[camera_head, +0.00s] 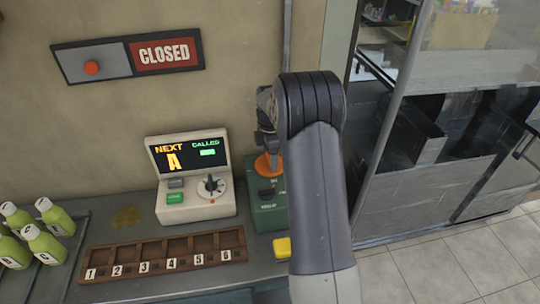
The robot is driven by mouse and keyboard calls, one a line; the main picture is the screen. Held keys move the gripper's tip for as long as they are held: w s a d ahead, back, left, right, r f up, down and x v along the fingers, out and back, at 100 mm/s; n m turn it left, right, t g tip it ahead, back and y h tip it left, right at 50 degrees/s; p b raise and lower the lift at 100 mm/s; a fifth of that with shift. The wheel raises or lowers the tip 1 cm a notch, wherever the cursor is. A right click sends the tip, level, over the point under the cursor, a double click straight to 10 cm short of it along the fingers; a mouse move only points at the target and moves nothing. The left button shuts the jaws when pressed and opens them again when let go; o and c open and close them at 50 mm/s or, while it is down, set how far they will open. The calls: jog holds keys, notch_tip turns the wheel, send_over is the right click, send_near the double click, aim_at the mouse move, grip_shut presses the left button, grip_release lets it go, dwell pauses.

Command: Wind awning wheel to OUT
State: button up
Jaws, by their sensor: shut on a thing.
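I cannot make out the awning wheel or an OUT mark for certain. My arm fills the middle right of the view and hides the wall and counter behind it. My gripper (266,138) shows only in part, as dark pieces at the left of my wrist, near the wall. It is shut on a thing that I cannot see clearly. Just below it, a round orange part (268,165) sits on a green box (264,214) on the counter. My arm covers the right side of that box, and I cannot tell whether my gripper touches the orange part.
A ticket machine (205,207) stands left of the green box, behind a numbered wooden rack (168,254). Green bottles (45,245) stand far left. A CLOSED sign (165,54) hangs on the wall. A yellow block (282,247) lies by my arm. Tiled floor is clear at lower right.

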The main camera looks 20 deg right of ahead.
jog(key=n, duration=0.6)
jog(key=shift+n, duration=0.3)
jog(key=n, duration=0.6)
jog(key=shift+r, duration=0.1)
jog(key=shift+n, duration=0.5)
jog(key=o, duration=1)
notch_tip(320, 180, up, 11)
jog(key=shift+f+b, duration=0.15)
jog(key=shift+b, duration=0.25)
